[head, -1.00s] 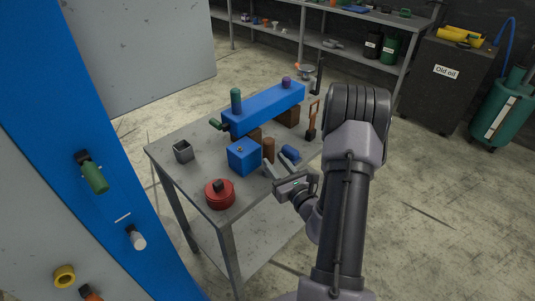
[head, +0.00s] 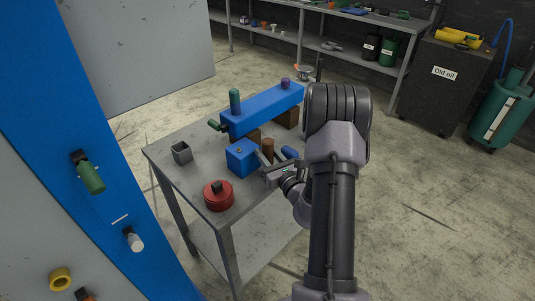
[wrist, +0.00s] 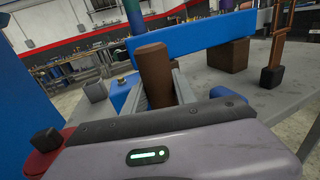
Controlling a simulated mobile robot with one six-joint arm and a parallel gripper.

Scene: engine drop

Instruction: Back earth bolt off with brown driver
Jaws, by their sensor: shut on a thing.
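The brown driver (head: 267,146) stands upright on the table beside the blue box. In the wrist view the brown driver (wrist: 154,72) rises between my two fingers. My gripper (head: 270,159) is shut on it, low on its body; the fingers also show in the wrist view (wrist: 158,88). Its lower end is hidden by the gripper. The blue box (head: 241,160) has a small brass-coloured bolt (head: 240,149) on its top. In the wrist view the bolt (wrist: 121,79) shows left of the driver.
A long blue beam (head: 265,108) on brown blocks lies behind, with a green cylinder (head: 235,101) standing on it. A red round part (head: 218,196) sits at the front and a small grey open box (head: 182,152) at the left. A blue cylinder (head: 290,153) lies close right of my gripper.

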